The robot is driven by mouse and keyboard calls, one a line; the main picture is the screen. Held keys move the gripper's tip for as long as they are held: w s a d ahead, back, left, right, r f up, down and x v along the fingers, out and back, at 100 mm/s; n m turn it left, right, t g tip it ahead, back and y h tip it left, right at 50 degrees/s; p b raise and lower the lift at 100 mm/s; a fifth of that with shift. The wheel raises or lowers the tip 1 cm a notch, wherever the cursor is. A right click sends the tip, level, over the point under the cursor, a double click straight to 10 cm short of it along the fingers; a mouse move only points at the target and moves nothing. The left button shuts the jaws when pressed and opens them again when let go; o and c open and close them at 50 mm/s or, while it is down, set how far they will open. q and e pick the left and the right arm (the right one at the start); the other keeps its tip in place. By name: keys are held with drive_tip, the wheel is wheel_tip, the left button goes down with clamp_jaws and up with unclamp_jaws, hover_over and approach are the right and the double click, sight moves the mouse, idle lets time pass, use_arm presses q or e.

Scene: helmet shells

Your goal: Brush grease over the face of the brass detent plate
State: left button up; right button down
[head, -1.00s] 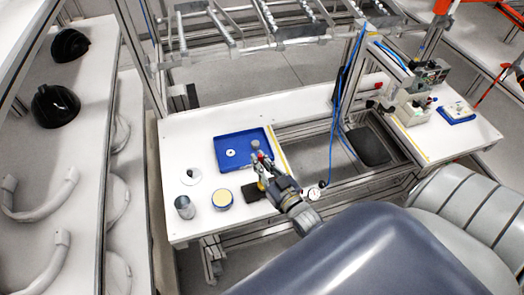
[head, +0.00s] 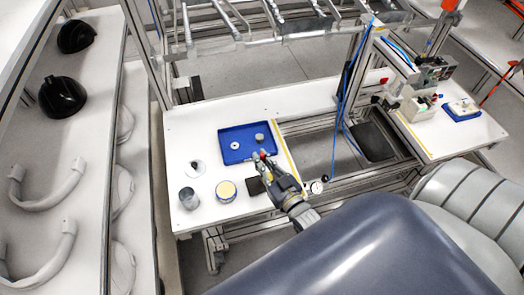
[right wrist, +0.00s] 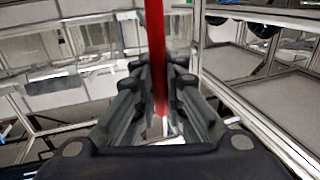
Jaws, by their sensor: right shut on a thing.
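My right gripper (head: 263,160) is shut on a slim red handle, at the lower right edge of the blue tray. In the right wrist view the red handle (right wrist: 155,50) stands between the fingers; its working end is hidden, so I cannot tell whether bristles touch anything. In the tray, just beyond the gripper, is a small round brownish-grey piece (head: 259,137). A pale ring-like disc (head: 235,145) lies left of it. I cannot tell for sure which is the brass detent plate. A round tin with pale yellow contents (head: 226,189) stands in front of the tray. My left gripper is not in view.
The blue tray (head: 222,153) lies on the white bench. A grey metal cup (head: 189,198) and a white disc with a dark centre (head: 196,168) stand left. A dark block (head: 255,187) is beside my gripper. A small dial (head: 316,187) sits at the bench's front edge.

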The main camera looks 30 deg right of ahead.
drive_tip(key=shift+s+d, duration=0.15)
drive_tip(key=shift+s, duration=0.3)
drive_tip(key=shift+s+d+p, duration=0.3)
drive_tip(key=shift+d, duration=0.15)
wheel_tip(320, 180, up, 7)
idle(1.0)
